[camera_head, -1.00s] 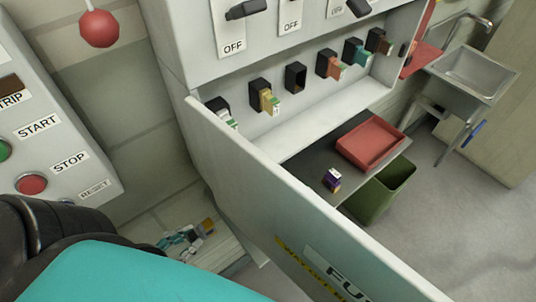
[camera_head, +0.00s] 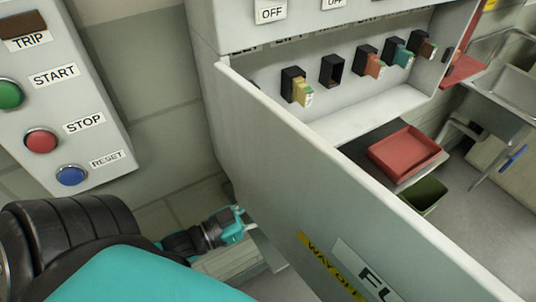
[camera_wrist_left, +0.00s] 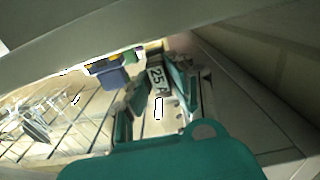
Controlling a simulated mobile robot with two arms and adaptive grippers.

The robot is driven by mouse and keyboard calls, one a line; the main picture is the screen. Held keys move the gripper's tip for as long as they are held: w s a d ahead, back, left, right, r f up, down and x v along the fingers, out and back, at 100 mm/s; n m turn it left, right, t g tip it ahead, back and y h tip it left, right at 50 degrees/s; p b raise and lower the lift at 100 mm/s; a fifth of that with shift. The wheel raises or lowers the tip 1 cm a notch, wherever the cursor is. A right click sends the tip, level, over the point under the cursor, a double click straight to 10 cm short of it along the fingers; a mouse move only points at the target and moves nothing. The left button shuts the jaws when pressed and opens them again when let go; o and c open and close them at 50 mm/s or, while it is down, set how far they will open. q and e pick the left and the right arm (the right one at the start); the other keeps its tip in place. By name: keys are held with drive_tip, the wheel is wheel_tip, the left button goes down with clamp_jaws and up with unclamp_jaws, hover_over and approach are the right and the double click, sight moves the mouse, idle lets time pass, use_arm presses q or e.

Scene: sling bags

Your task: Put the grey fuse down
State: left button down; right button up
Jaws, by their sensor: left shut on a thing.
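My left gripper (camera_wrist_left: 158,92) shows in the left wrist view, its teal fingers closed on a pale grey piece with a white "25 A" label, the grey fuse (camera_wrist_left: 157,80). In the head view my left gripper (camera_head: 238,222) is low, beside the lower part of the open cabinet door and above a pale surface (camera_head: 225,262). The fuse is too small there to make out. My right gripper is not in view.
The open cabinet door (camera_head: 290,165) stands close to my arm. Behind it are fuse holders, one empty (camera_head: 332,70), a red tray (camera_head: 405,150) and a green bin (camera_head: 425,195). A button panel (camera_head: 95,95) is at left. A blue object (camera_wrist_left: 108,72) lies near the gripper.

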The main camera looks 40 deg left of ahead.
use_arm(q)
drive_tip(key=shift+f, duration=1.25)
drive_tip(key=c, duration=1.2)
unclamp_jaws()
drive_tip(key=shift+s, duration=0.1)
drive_tip(key=shift+r, duration=0.1)
drive_tip(key=v, duration=1.2)
drive_tip(key=shift+a+b, duration=0.1)
drive_tip(key=shift+b, duration=0.2)
